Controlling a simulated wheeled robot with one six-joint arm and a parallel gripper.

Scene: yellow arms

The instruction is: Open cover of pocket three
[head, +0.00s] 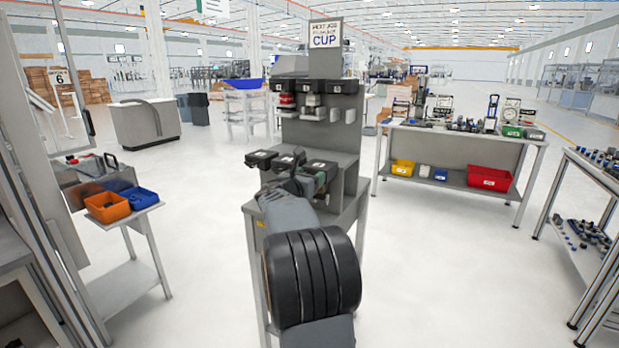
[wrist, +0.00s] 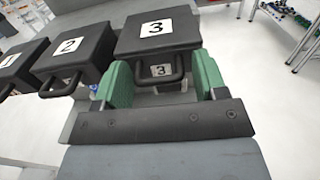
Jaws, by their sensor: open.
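The cover of pocket three (wrist: 158,32) is a black lid with a white "3" label and a black loop handle on its front. In the wrist view it looks shut over its pocket. My gripper (wrist: 163,82) has green finger pads, one to each side of the handle (wrist: 160,72). The pads stand apart, and I cannot tell whether either touches the handle. In the head view my gripper (head: 312,182) is at the front of the rightmost cover on the bench (head: 321,166), and my arm hides part of it.
Covers two (wrist: 72,52) and one (wrist: 22,64) sit close to the left, each with a loop handle. Above the bench is an upper row of black units (head: 312,87) on a grey back panel. A side table (head: 440,150) stands to the right, with open floor between.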

